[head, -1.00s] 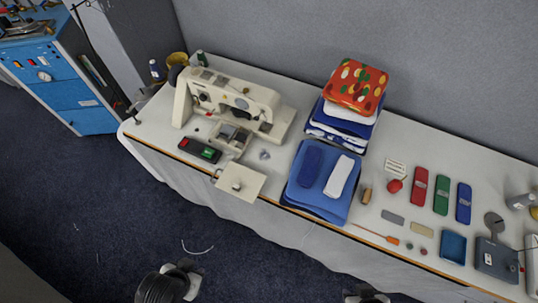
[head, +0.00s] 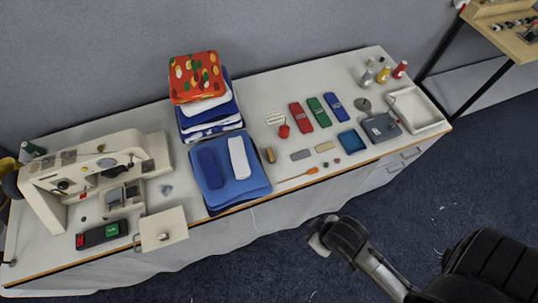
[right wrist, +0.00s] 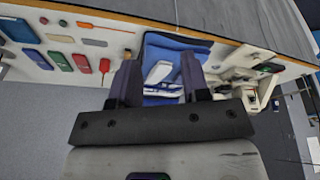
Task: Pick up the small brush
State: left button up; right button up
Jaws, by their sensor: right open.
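A thin orange tool (head: 297,176) with a thicker orange end looks like the small brush. It lies near the front edge of the table (head: 350,186), right of the blue folded cloths; its bristles are too small to make out. It also shows in the right wrist view (right wrist: 105,27), at upper left. My right gripper (head: 318,238) is in front of the table edge, apart from the brush. In the right wrist view its two fingers (right wrist: 159,70) are spread with nothing held between them. My left gripper is not in view.
Blue folded cloths (head: 258,188) lie left of the brush, beside a small brown piece (head: 269,155). Grey (head: 300,155) and tan (head: 324,147) flat pieces and a blue tray (head: 351,141) lie behind and right. A sewing machine (head: 85,172) stands far left.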

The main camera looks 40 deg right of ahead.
jog(key=shift+o, duration=0.2)
jog(key=o, duration=0.3)
jog(key=shift+a, duration=0.15)
